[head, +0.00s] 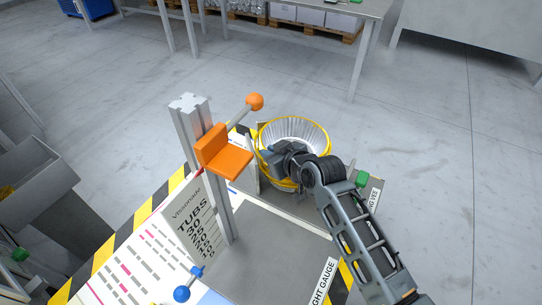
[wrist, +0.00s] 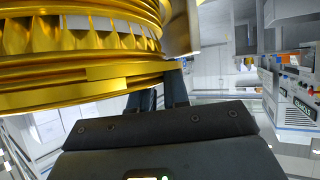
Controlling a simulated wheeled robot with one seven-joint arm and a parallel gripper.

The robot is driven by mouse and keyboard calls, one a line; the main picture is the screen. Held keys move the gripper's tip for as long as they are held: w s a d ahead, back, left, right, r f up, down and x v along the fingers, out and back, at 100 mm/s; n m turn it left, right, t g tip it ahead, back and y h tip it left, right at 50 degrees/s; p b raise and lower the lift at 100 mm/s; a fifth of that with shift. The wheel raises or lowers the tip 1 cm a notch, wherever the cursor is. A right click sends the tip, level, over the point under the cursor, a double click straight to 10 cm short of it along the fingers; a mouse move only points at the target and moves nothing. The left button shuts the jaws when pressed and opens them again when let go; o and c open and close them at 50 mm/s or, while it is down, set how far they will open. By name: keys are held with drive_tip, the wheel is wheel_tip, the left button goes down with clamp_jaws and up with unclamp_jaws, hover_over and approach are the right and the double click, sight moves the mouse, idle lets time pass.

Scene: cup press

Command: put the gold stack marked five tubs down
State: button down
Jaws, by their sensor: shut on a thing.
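The gold stack of tubs (head: 316,121) is at the middle of the head view, a round, ribbed, open-topped stack with a yellow rim. It fills the upper left of the wrist view (wrist: 80,78), where its gold rims look close-packed. My gripper (head: 272,158) is at the stack's near side, and in the wrist view its dark fingers (wrist: 160,98) meet the rim edge. It is shut on the stack. The underside of the stack is hidden, so I cannot tell whether it touches the surface below. Any mark of five is not readable.
A height gauge with an orange slider (head: 226,152) and ball-ended lever stands just left of the stack. Its tubs scale (head: 190,228) and grey plate (head: 270,250) are nearer. Grey bins (head: 40,185) stand far left.

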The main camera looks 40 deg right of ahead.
drive_tip(key=shift+f, duration=0.75)
drive_tip(key=c, duration=1.4)
unclamp_jaws()
drive_tip(key=shift+r, duration=0.2)
drive_tip(key=v, duration=1.2)
